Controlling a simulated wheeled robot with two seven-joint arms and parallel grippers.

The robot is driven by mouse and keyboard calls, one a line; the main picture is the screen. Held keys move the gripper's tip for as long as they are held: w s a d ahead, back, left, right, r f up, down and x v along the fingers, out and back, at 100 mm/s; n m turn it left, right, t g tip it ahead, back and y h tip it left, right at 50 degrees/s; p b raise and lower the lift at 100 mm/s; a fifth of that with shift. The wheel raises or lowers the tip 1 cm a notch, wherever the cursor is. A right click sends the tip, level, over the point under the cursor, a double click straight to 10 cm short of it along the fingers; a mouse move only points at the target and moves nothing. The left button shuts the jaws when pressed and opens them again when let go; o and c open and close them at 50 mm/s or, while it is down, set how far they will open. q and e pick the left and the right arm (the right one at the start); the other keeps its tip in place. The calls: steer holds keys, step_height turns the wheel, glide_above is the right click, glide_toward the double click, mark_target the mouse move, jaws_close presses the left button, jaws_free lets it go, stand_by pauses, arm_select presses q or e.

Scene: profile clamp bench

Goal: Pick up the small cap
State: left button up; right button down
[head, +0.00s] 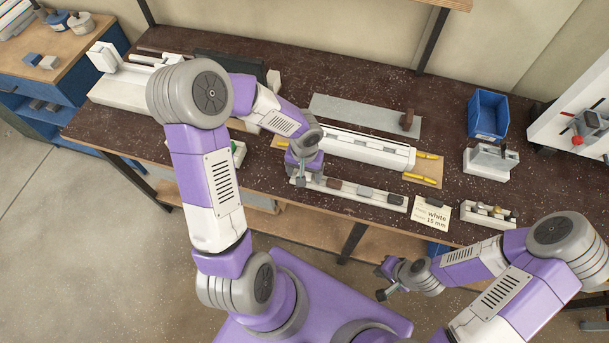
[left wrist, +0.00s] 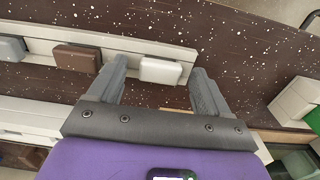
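A small white cap (left wrist: 160,71) lies on a pale rail (left wrist: 120,45), at the end of a row with a brown cap (left wrist: 77,58) and a grey cap (left wrist: 12,48). In the left wrist view my left gripper is open, with one finger on each side of the white cap; I cannot tell whether they touch it. In the head view my left gripper (head: 301,180) is over the left end of the rail (head: 318,184) and largely hides the white cap. My right gripper (head: 382,281) is open and empty in front of the bench.
A card (head: 430,214) reading "white 15 mm" lies right of the rail. Behind the rail are a long white profile (head: 360,146) and yellow rods (head: 424,180). A blue bin (head: 488,115) and a grey-white block (head: 490,161) stand at the right. A small-parts holder (head: 488,214) is near the front edge.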

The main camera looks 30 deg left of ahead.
arm_select(q)
steer(key=c, duration=1.1)
steer(key=shift+r, duration=0.1)
